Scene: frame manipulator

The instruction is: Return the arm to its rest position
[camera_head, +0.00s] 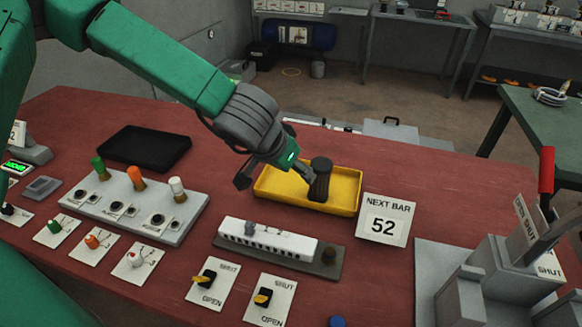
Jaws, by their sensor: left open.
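My left arm (170,65), green with a grey wrist, reaches in from the upper left over the red table. My left gripper (276,182) is open at the yellow tray (345,206), one finger by the tray's left end and the other over its inside. A dark piece with a rounded top (320,170) stands in the tray, close beside the right finger. I cannot tell whether they touch. Nothing shows between the fingers. My right gripper is not in view.
A black tray (146,148) lies at the back left. A panel with coloured knobs (130,205), a white slotted block (268,240) and a "NEXT BAR 52" sign (386,219) stand nearby. A grey fixture with a red handle (500,265) is at right. Red table shows bare between them.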

